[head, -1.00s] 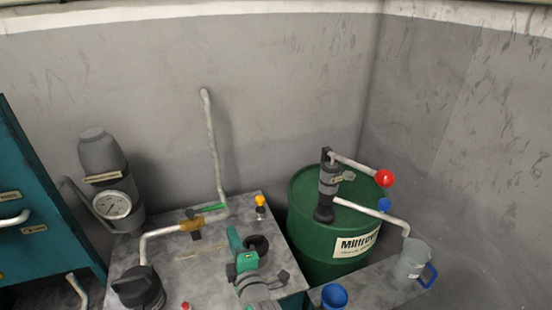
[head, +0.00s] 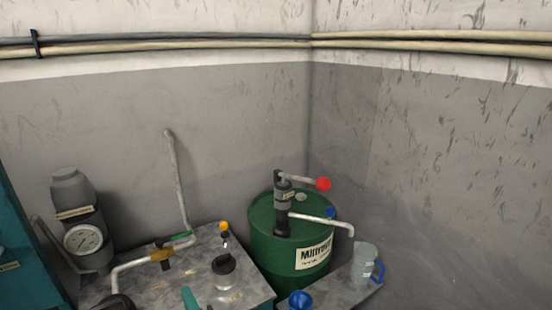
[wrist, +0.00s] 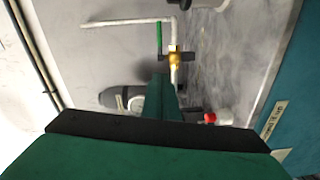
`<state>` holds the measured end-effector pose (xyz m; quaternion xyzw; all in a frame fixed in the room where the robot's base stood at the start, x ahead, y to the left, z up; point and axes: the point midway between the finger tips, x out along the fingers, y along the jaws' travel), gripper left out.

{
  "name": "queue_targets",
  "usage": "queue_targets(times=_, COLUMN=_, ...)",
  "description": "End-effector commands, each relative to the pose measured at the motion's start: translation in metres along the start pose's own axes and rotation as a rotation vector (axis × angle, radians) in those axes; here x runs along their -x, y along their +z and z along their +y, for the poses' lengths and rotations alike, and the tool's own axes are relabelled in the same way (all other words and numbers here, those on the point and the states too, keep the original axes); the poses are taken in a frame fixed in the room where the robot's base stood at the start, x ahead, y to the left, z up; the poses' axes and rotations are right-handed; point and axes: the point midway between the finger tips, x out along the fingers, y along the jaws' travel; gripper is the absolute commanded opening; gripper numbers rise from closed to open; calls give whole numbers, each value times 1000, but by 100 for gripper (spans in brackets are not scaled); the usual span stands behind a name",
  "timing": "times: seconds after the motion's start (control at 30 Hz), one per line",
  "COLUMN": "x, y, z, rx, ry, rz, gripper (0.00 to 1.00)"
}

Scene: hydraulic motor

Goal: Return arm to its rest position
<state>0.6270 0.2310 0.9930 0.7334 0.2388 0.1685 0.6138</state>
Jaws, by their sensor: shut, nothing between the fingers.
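My gripper (wrist: 160,98) shows in the wrist view as a green body with a black bar and green fingers pointing up the picture. The fingers are together with nothing between them. In the head view only a small green part of it (head: 190,298) shows at the bottom edge, in front of the grey tank top (head: 250,291). The rest of my arm is out of view. In the wrist view the fingers point towards the pipe and the brass valve (wrist: 176,60), which appear beyond them. No contact with anything is visible.
A green drum (head: 263,247) with a hand pump (head: 282,205) stands at the right. A clear jug (head: 363,262) and a blue cup (head: 301,299) are in front. A gauge (head: 83,240) and a teal cabinet (head: 25,265) are left. An upright pipe (head: 177,180) rises behind the tank.

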Motion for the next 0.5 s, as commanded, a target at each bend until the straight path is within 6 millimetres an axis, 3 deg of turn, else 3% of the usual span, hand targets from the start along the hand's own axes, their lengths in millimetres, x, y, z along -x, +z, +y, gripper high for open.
queue_targets(times=0.5, x=46, y=19, z=-46, rx=-255, ry=18, rz=-112, gripper=0)
